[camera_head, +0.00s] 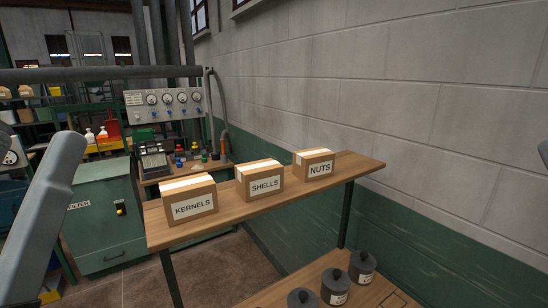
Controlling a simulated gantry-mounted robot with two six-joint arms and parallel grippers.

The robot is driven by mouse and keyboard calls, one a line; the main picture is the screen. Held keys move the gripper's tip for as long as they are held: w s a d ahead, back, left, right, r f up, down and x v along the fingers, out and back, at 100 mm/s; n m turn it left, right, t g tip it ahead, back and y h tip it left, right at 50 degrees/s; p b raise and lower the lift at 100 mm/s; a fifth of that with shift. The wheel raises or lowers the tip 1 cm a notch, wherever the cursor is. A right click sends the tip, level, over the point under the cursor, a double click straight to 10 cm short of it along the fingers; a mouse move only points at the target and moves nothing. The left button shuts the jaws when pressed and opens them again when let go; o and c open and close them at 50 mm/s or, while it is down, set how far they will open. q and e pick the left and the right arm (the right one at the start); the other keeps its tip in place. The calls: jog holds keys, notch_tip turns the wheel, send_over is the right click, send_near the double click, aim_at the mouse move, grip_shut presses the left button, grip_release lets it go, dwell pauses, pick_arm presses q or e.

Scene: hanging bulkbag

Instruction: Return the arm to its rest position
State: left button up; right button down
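A grey link of my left arm (42,215) rises along the left edge of the head view. Its gripper is out of the picture. A small dark piece at the right edge is cut off, and I cannot tell whether it is part of my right arm. My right gripper is not in view. No bulk bag shows in this view.
A wooden shelf (240,219) carries cardboard boxes labelled KERNELS (190,200), SHELLS (259,179) and NUTS (314,163). Below, dark lidded pots (334,287) stand on a lower board. A green cabinet (100,215) stands left, a gauge panel (165,104) behind. A block wall (400,90) bounds the right.

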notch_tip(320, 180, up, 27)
jog(key=p, duration=2.4)
